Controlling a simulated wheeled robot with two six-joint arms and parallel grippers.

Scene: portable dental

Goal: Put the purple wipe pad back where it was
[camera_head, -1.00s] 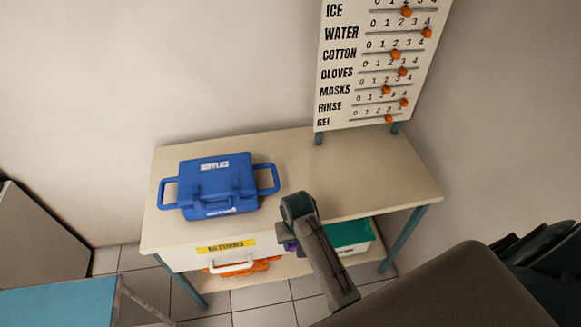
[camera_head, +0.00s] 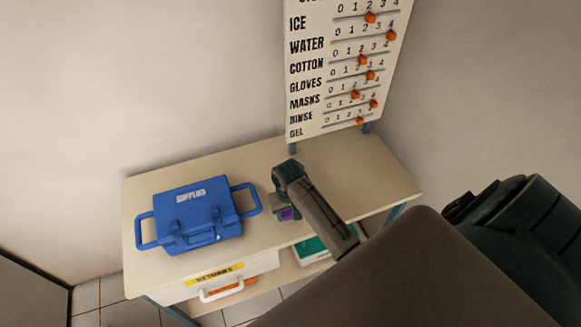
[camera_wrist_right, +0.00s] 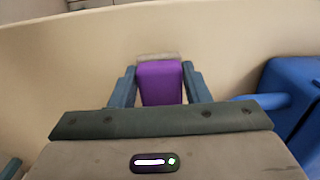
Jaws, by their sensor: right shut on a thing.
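The purple wipe pad (camera_wrist_right: 160,84) is between the two fingers of my right gripper (camera_wrist_right: 160,90), which is shut on it. In the head view the right gripper (camera_head: 285,214) is over the tabletop, just right of the blue supplies case, and a bit of the purple pad (camera_head: 287,214) shows below it. A pale edge shows at the pad's far end in the wrist view. I cannot tell whether the pad touches the table. My left gripper is not in view.
The closed blue supplies case (camera_head: 194,218) stands on the table (camera_head: 375,178), its right handle near my gripper. A white drawer labelled returns (camera_head: 190,291) and a green-topped container (camera_head: 311,250) are below. A slider board (camera_head: 343,75) stands at the back. The right tabletop is clear.

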